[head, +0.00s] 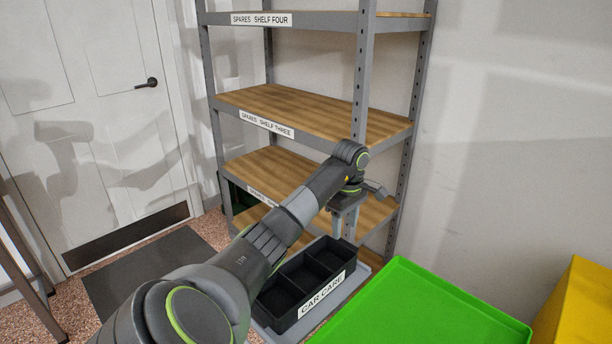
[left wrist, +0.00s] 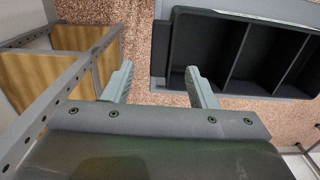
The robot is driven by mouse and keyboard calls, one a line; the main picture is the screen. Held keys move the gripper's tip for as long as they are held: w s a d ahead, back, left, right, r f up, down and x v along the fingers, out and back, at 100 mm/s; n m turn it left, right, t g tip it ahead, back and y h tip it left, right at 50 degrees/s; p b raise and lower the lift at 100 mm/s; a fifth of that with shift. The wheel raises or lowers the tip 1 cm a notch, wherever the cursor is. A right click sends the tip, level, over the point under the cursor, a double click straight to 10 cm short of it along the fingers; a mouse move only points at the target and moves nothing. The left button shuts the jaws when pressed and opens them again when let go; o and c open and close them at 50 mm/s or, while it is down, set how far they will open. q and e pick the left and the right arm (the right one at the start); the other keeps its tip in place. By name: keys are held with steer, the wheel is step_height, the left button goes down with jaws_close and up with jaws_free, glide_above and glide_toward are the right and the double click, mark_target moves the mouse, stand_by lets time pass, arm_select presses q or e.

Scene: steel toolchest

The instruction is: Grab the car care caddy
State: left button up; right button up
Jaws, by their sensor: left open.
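The car care caddy (head: 309,283) is a black open box with dividers and a white CAR CARE label. It sits on a grey surface (head: 365,268) in front of the shelving. In the left wrist view the caddy (left wrist: 231,60) fills the upper right, with its near end wall and compartments showing. My left gripper (head: 345,226) is open and empty, pointing down by the caddy's far end. In the left wrist view its fingers (left wrist: 158,84) are apart; the right finger overlaps the caddy's edge in the picture, but I cannot tell whether it touches. My right gripper is not in view.
A grey shelving unit with wooden shelves (head: 300,110) stands close behind my left gripper; its post and shelf edge (left wrist: 70,65) show in the left wrist view. A green tray (head: 425,310) lies right of the caddy, and a yellow object (head: 585,305) stands farther right.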

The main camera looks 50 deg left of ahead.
mark_target(344, 243)
arm_select(q)
steer(key=shift+d+f+b, duration=0.1)
steer(key=shift+f+b, duration=0.5)
steer(key=shift+f, duration=0.15)
steer(key=shift+d+f+p, duration=0.15)
steer(key=shift+f+p, duration=0.15)
steer(key=shift+f, duration=1.5)
jaws_close()
